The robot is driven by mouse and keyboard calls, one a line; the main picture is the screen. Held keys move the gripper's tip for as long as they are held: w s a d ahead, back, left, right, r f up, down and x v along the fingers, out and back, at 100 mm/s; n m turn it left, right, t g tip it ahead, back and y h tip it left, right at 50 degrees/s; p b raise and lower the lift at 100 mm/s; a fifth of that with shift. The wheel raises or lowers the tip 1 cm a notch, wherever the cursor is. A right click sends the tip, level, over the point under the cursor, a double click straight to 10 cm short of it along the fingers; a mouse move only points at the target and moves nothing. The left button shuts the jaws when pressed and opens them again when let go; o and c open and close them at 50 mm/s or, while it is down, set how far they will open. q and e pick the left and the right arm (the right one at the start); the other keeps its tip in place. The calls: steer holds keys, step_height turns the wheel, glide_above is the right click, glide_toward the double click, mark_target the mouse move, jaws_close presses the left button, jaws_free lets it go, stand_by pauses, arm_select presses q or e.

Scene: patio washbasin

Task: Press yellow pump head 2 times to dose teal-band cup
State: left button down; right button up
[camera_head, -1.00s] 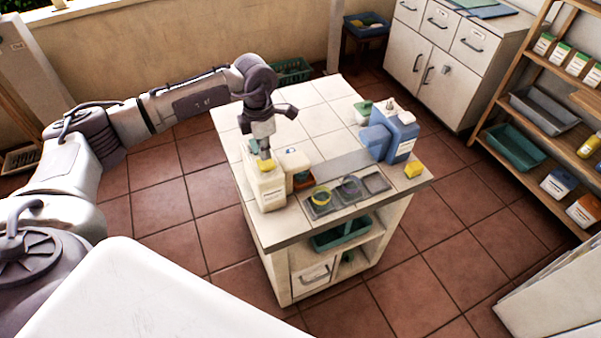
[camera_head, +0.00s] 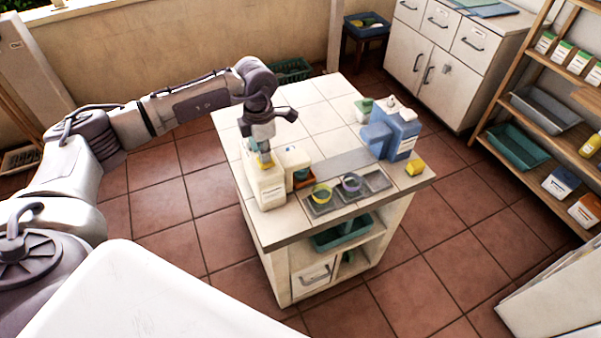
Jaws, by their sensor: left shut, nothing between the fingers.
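A cream bottle (camera_head: 268,190) with a yellow pump head (camera_head: 265,160) stands at the left front of the tiled island. My left gripper (camera_head: 264,149) is shut and empty, pointing down directly over the pump head. Its tips are at or just above the head; I cannot tell whether they touch. The teal band is too small to make out on either. My right gripper is not in view.
The island's back left tiles are clear. A shelf rack (camera_head: 540,140) stands at the far right.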

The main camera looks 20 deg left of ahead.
arm_select(q)
steer(key=shift+f+b, duration=0.45)
steer(key=shift+f, duration=0.2)
steer(key=shift+r, duration=0.2)
steer(key=shift+r+p, duration=0.95)
steer(key=shift+r, duration=0.55)
step_height(320, 180, up, 6)
steer(key=p, duration=0.3)
